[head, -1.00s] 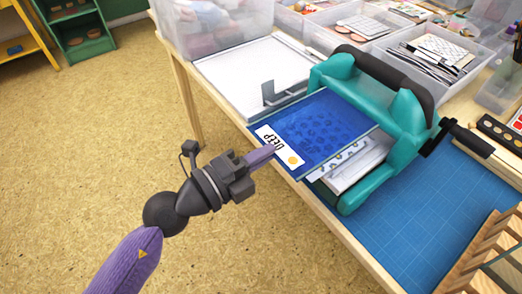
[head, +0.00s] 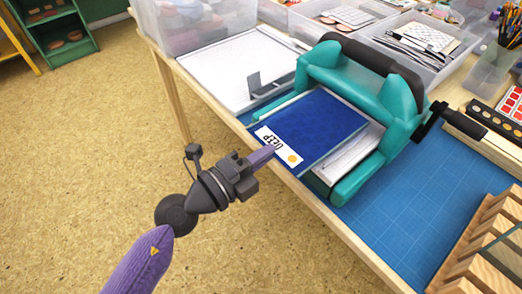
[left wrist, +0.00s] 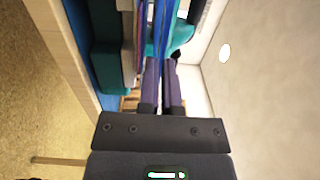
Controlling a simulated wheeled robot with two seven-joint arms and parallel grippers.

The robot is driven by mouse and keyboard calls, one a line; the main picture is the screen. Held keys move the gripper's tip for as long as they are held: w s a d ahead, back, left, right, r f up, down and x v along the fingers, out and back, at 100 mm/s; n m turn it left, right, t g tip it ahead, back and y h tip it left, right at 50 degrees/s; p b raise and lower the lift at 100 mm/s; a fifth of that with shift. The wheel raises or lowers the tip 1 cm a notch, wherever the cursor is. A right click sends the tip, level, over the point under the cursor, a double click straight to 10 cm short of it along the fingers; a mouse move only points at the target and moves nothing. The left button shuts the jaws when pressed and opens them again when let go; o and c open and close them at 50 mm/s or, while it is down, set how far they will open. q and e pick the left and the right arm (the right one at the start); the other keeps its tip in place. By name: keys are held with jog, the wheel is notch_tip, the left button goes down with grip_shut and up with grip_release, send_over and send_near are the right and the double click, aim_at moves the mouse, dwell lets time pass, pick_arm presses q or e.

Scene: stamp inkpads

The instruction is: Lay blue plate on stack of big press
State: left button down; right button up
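The blue plate (head: 325,120), with a white "DEEP" label and an orange dot at its near-left end, lies over the bed of the big teal press (head: 400,105). My left gripper (head: 268,153) is shut on its labelled end; the wrist view shows the plate edge-on as a blue strip (left wrist: 163,30) between the purple fingers (left wrist: 162,85). The pale stack (head: 350,157) shows below the plate's right edge; the plate covers the rest. I cannot tell whether plate and stack touch. My right gripper is not in view.
A white tray-like board (head: 235,75) stands left of the press. Clear bins (head: 420,45) are behind. A crank (head: 450,115) sticks out right. A blue gridded mat (head: 410,205) has free room, and a wooden rack (head: 490,235) stands at the right.

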pick_arm(q)
jog(key=shift+f, duration=0.35)
jog(key=shift+f, duration=0.45)
dwell(0.9)
jog(key=c, duration=0.7)
grip_release()
jog(key=shift+c, duration=0.2)
jog(key=shift+v, duration=2.45)
jog(key=shift+r, duration=0.1)
